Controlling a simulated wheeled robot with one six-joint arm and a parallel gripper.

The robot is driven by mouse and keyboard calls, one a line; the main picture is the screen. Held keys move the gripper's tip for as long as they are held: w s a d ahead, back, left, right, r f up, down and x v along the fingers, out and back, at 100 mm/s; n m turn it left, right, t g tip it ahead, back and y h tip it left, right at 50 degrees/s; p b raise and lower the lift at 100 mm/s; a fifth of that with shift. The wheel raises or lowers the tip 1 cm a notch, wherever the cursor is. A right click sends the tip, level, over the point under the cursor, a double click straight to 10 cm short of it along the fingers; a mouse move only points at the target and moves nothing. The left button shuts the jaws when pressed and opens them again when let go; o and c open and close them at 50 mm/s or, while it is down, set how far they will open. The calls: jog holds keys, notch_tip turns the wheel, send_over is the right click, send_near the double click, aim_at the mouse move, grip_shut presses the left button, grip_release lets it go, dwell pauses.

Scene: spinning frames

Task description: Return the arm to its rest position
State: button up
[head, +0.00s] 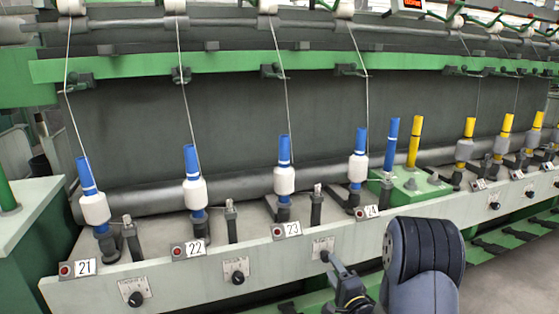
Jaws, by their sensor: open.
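My arm (425,262) rises at the bottom of the head view, right of centre, in front of the machine's pale front rail. My gripper (338,272) shows small and dark just left of the arm. It is open, and I see nothing held in it. Its lower part is cut off by the bottom edge of the picture.
A spinning frame (225,270) runs across the view. Blue tubes with white yarn (194,191) stand on spindles 21 to 24, threads running up. A spare blue tube (391,145) and a yellow tube (415,142) stand on a green block (425,190). Yellow tubes continue right.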

aim_at(327, 260)
jog(key=x, duration=0.3)
jog(key=shift+w, duration=0.1)
dwell(0.3)
